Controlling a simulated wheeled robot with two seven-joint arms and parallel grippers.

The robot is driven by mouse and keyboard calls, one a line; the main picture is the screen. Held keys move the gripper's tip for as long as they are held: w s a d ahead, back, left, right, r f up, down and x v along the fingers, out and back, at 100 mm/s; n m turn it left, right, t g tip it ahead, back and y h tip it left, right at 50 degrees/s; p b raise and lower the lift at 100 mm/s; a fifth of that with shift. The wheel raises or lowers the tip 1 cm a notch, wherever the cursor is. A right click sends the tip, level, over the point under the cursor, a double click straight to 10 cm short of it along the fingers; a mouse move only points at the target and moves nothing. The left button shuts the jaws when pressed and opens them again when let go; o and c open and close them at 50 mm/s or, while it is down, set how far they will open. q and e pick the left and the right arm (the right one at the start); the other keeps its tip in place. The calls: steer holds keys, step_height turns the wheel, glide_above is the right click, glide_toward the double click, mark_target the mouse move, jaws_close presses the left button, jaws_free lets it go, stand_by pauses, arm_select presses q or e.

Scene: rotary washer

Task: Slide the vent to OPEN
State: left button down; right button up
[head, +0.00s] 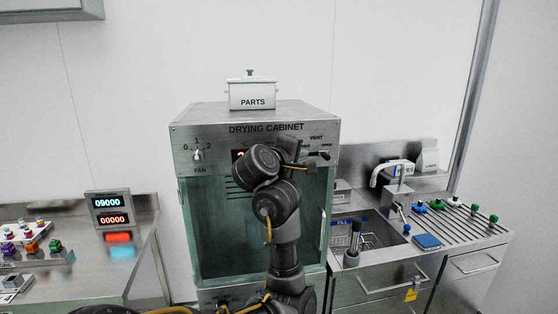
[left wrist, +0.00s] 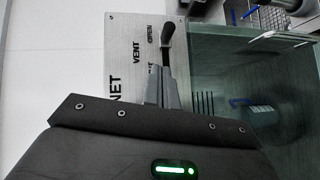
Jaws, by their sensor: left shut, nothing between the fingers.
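The drying cabinet (head: 185,140) stands in the middle of the head view, with the VENT label at its upper right front. In the left wrist view the VENT panel (left wrist: 122,60) is seen turned on its side. A black-ended vent handle (left wrist: 167,32) shows beside the OPEN label. My right gripper is out of view.
A PARTS pot (head: 252,96) stands on the cabinet. The FAN knob (head: 198,155) is at the front left. A sink counter (head: 475,240) with a tap (head: 392,170) is at the right. A control bench (head: 85,285) with a display is at the left.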

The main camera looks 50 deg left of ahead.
arm_select(q)
steer(key=b+v, duration=0.1)
steer(key=v, duration=0.6)
steer(key=shift+s, duration=0.35)
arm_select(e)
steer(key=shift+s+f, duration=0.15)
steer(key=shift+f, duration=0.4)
arm_select(q)
steer(key=shift+w+a, duration=0.1)
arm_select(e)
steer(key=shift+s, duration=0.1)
